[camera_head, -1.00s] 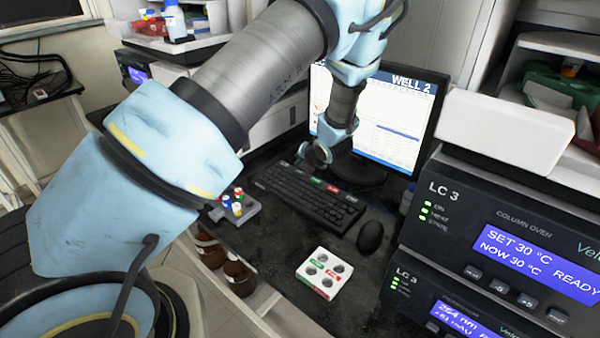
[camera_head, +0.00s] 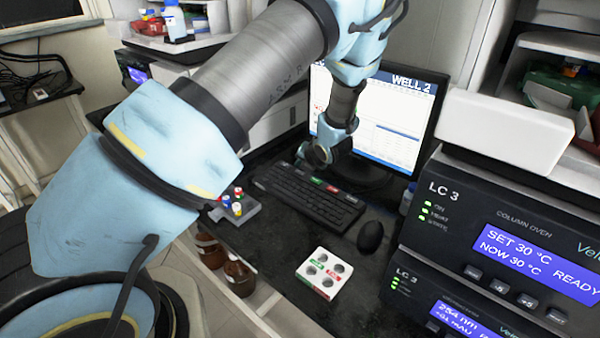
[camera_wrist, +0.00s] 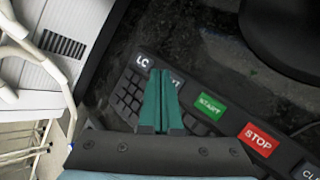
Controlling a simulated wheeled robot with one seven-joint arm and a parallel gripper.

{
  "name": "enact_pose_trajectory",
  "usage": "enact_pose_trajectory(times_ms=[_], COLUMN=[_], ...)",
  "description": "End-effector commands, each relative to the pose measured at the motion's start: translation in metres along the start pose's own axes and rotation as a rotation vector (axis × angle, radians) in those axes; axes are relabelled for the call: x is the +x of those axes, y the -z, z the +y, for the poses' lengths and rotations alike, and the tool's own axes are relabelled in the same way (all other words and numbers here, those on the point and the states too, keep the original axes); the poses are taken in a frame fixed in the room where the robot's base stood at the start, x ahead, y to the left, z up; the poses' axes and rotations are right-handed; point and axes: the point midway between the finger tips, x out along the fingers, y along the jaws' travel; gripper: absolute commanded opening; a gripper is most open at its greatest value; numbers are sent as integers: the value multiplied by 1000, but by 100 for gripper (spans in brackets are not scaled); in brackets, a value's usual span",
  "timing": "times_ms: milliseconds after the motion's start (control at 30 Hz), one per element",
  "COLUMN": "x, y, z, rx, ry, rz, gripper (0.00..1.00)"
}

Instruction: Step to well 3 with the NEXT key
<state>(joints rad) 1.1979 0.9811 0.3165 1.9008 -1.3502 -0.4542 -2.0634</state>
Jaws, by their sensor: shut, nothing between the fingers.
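The monitor (camera_head: 395,115) reads WELL 2 at its top right in the head view. The black keyboard (camera_head: 310,198) lies in front of it; its keys show closely in the wrist view (camera_wrist: 215,130). My gripper (camera_wrist: 161,73) is shut and empty, with its teal fingers over the keyboard's upper left part. The fingers partly cover a dark key (camera_wrist: 177,83) with white lettering, of which only the end shows. Whether the tips touch it I cannot tell. The green START key (camera_wrist: 209,106) and the red STOP key (camera_wrist: 259,138) lie to the right of the fingers.
A mouse (camera_head: 370,236) lies right of the keyboard. A white block with round wells (camera_head: 323,273) and a grey holder with coloured caps (camera_head: 238,208) stand on the bench. The LC 3 column oven (camera_head: 510,240) borders the right side.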

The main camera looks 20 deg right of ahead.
Motion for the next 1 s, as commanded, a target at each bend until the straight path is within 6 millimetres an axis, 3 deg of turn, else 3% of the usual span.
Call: enact_pose_trajectory(times_ms=[1000], x=[7], y=[5], z=[-5], rx=[0], ry=[0], rz=[0], gripper=[0])
